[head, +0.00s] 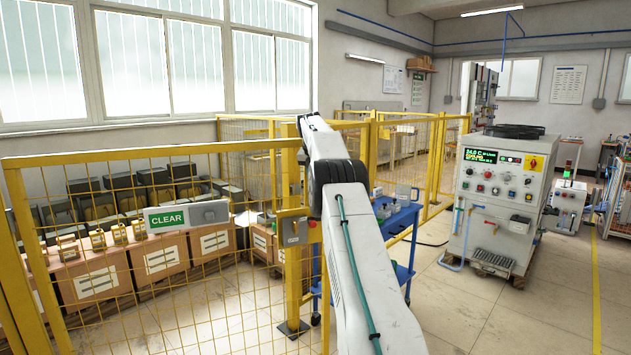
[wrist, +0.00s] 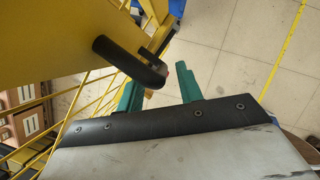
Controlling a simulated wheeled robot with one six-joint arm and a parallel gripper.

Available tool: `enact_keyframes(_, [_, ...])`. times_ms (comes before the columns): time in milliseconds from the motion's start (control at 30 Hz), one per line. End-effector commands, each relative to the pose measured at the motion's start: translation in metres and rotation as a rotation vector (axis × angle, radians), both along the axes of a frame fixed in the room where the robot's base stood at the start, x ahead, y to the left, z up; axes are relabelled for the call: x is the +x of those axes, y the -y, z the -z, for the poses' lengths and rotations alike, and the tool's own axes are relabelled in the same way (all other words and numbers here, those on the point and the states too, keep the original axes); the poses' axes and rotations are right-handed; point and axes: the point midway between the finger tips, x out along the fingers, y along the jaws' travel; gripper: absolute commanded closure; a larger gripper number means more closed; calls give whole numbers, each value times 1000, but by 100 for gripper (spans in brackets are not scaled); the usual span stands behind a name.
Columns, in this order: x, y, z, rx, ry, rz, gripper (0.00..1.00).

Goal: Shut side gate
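The yellow mesh side gate (head: 170,152) fills the left foreground in the head view, with a green and white CLEAR sign on it. A yellow post (head: 292,185) with a grey latch box (head: 293,230) stands at its right side. I cannot tell whether the gate sits fully against the post. In the wrist view, a black bar handle (wrist: 128,62) sticks out from a yellow panel (wrist: 60,45). My gripper (wrist: 158,88) is open, its green fingers apart, with the handle's end close to the gap between them. Contact is unclear. In the head view my arm hides the gripper.
Cardboard boxes (head: 160,256) and dark bins stand behind the mesh. A blue cart (head: 400,222) stands just right of my arm. A white control machine (head: 492,205) is farther right, with open tiled floor in front of it.

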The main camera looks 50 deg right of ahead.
Motion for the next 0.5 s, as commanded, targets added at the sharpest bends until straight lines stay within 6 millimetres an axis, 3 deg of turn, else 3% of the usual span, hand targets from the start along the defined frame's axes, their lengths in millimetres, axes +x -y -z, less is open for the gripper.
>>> enact_keyframes(233, [-5,-15,-40,-1,2,-1,64])
enact_keyframes(500, [-7,-23,-56,0,1,-3,64])
